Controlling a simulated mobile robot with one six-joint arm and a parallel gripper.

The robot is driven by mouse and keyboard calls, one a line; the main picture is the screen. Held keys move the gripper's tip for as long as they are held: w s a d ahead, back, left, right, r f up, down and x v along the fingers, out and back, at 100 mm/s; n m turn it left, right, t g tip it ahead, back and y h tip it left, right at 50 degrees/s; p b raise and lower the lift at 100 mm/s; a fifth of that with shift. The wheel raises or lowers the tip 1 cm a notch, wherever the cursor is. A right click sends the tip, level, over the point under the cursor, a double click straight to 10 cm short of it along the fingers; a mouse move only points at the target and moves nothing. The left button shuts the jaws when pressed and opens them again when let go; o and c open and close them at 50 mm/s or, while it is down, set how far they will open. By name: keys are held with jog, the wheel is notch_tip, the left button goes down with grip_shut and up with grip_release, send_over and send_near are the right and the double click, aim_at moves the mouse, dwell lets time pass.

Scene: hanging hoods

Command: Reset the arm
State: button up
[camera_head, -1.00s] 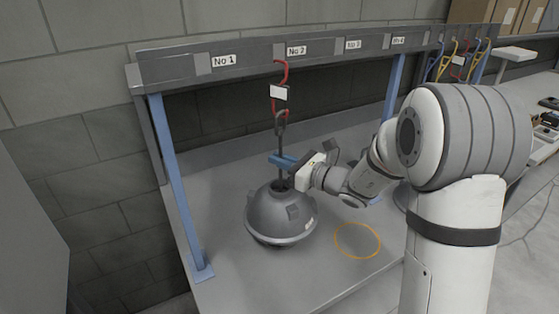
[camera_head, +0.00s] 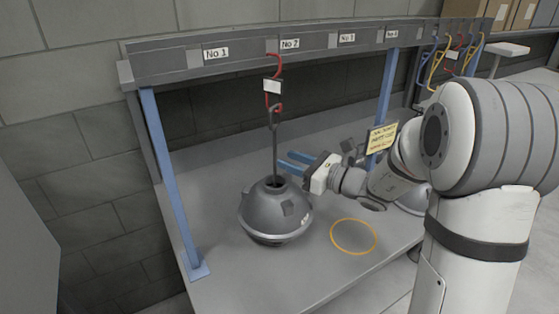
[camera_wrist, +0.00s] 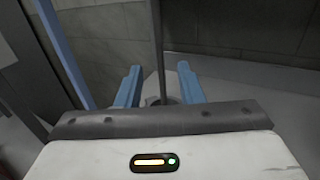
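My gripper (camera_head: 290,162) is in the head view just right of the hood's rod, its two blue fingers pointing left. The fingers are apart and hold nothing; they also show apart in the wrist view (camera_wrist: 158,90), with the rod (camera_wrist: 157,50) beyond them. The grey dome hood (camera_head: 276,212) hangs by its rod (camera_head: 274,150) from a red hook (camera_head: 273,75) with a white tag, below the rail near the No 2 label. Whether the hood touches the table is hard to tell.
The rail (camera_head: 240,58) bears number labels and stands on blue posts (camera_head: 170,180). An orange ring (camera_head: 354,237) marks the table (camera_head: 230,290) right of the hood. Another grey hood (camera_head: 412,202) is partly hidden behind my arm. Coloured hooks (camera_head: 440,62) hang at the right.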

jog(key=s+d+f+n+g+h, duration=0.1)
jog(key=s+f+n+g+h, duration=0.2)
jog(key=s+n, duration=0.55)
jog(key=s+d+f+n+g+h, duration=0.15)
jog(key=s+n+g+h, duration=0.3)
jog(key=s, duration=0.65)
jog(key=s+d+n+t+h, duration=0.1)
jog(key=s+d+n+h, duration=0.2)
jog(key=d+n+h, duration=0.1)
jog(key=s+d+n+t+h, duration=0.1)
jog(key=s+d+n+h, duration=0.2)
jog(key=d+n, duration=0.3)
jog(key=shift+s+d+n+h, duration=0.4)
jog(key=shift+d+h, duration=0.25)
jog(key=shift+d, duration=1.1)
